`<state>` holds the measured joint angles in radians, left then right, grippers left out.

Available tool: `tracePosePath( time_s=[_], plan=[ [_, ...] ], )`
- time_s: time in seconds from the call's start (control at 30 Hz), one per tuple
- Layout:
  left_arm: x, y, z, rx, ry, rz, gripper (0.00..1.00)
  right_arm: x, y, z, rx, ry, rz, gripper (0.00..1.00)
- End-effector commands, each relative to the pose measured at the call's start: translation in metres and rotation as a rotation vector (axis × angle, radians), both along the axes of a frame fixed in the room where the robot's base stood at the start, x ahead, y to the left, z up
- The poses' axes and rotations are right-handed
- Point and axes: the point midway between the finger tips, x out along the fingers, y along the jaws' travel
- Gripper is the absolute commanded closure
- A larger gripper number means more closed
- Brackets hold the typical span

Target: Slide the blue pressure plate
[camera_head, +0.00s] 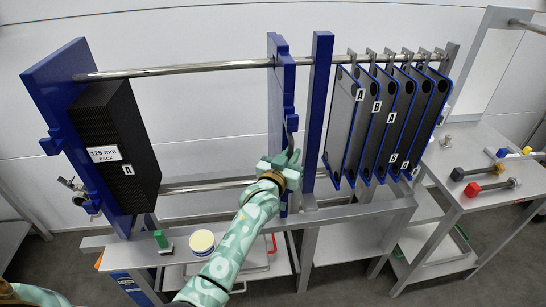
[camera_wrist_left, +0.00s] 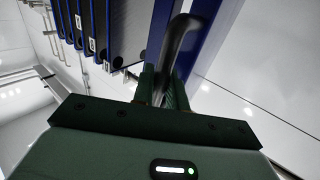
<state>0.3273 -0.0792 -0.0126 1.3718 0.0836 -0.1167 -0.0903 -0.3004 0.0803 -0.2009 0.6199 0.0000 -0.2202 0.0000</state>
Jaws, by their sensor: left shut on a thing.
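The blue pressure plate (camera_head: 275,100) hangs upright on the upper steel rail, in the middle of the head view. My right gripper is not in view.
A blue end plate (camera_head: 50,80) with a black 125 mm pack (camera_head: 115,130) stands at the left. Bare rail (camera_head: 190,68) lies between pack and plate. A blue post (camera_head: 318,110) stands close right of the plate, with several hanging plates (camera_head: 345,120) beyond it.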

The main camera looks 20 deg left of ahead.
Motion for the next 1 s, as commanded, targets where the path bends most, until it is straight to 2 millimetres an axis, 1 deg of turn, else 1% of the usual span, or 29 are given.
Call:
tracePosePath(
  time_s=[0.03, 0.17, 0.47, 0.5, 0.53, 0.87, 0.97, 1.0],
  plan=[
    [0.002, -0.004, 0.001, -0.003, -0.004, -0.001, 1.00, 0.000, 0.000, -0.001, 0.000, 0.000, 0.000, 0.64],
    [0.005, -0.007, 0.001, -0.001, -0.004, 0.000, 1.00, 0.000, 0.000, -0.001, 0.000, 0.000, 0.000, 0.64],
    [0.005, -0.008, 0.002, -0.002, -0.004, -0.002, 1.00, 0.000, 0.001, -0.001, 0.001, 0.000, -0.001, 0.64],
    [0.005, -0.008, 0.002, -0.002, -0.004, -0.002, 0.75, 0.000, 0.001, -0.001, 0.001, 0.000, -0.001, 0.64],
    [0.005, -0.008, 0.002, -0.002, -0.004, -0.002, 0.67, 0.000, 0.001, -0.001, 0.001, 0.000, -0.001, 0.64],
    [0.002, -0.006, 0.000, -0.001, 0.000, 0.001, 0.67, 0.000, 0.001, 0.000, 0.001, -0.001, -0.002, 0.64],
    [-0.009, -0.006, 0.000, 0.000, 0.001, 0.001, 0.67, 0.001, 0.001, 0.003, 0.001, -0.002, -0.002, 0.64],
    [-0.016, -0.006, 0.001, 0.000, 0.000, 0.001, 0.67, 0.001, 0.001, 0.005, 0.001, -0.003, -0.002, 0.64]
  ],
)
